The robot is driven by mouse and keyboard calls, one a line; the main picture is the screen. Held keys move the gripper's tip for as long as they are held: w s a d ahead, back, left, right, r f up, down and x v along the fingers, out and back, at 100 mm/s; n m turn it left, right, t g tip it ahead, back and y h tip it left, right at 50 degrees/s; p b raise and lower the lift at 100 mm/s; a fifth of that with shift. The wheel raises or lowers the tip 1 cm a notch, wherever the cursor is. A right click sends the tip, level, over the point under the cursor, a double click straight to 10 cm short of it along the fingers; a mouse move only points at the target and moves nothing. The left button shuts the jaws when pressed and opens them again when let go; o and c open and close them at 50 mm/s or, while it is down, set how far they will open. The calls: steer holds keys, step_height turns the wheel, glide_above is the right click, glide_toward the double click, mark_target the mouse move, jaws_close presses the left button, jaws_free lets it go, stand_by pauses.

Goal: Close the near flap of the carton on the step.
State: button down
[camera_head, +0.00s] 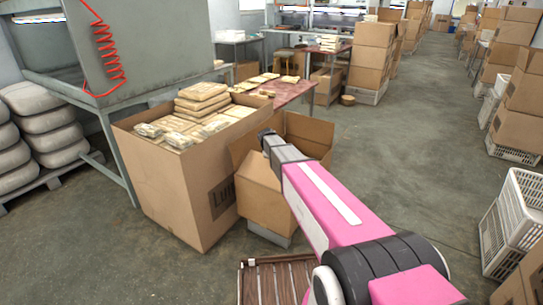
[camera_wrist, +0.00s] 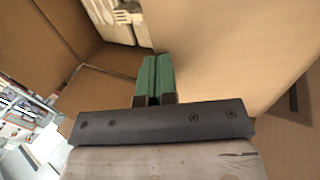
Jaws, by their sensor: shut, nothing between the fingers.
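The brown cardboard carton (camera_head: 265,208) stands on a low grey step (camera_head: 268,233), right of a much larger carton. A flap at its far right (camera_head: 310,128) stands up. The near flap (camera_head: 262,173) appears as a tilted panel on the camera's side, partly covered by my arm. My gripper (camera_head: 266,137) is over the carton's opening, its fingertips hard to make out there. In the wrist view my green fingers (camera_wrist: 153,78) are together and empty, close to a broad cardboard panel (camera_wrist: 225,50); contact cannot be told.
The large carton (camera_head: 185,200) full of wrapped packs stands close on the left. A grey machine (camera_head: 150,50) is behind it. A slatted wooden pallet (camera_head: 275,280) lies at the front. White crates (camera_head: 515,215) line the right; the floor (camera_head: 410,150) between is clear.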

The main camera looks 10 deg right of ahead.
step_height(320, 180, down, 8)
steer(key=w+d+g+y, duration=0.2)
steer(key=g, duration=0.1)
steer(key=shift+w+y, duration=0.2)
steer(key=shift+y, duration=0.1)
stand_by(0.4)
steer(key=shift+r, duration=0.2)
